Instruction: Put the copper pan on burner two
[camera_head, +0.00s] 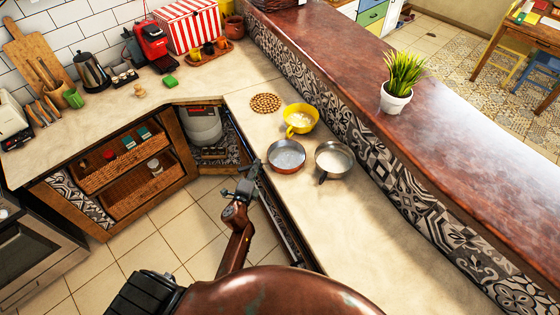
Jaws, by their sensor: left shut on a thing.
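The copper pan (286,169) is at the front edge of the pale right-hand counter, upright, with a grey inside and a copper rim. Its dark handle points left over the edge toward my left gripper (248,176). The gripper is shut on the pan, at the handle side; the fingers are small and dark here, so the exact grip is hard to see. I cannot tell whether the pan's base touches the counter. No burner shows clearly. My right gripper is not in view.
A grey pan (333,160) stands close right of the copper pan, and a yellow pan (300,118) behind it. A round trivet (266,103) lies further back. An oven (35,255) is at lower left. A raised red-brown bar top (440,150) with a potted plant (399,85) borders the counter.

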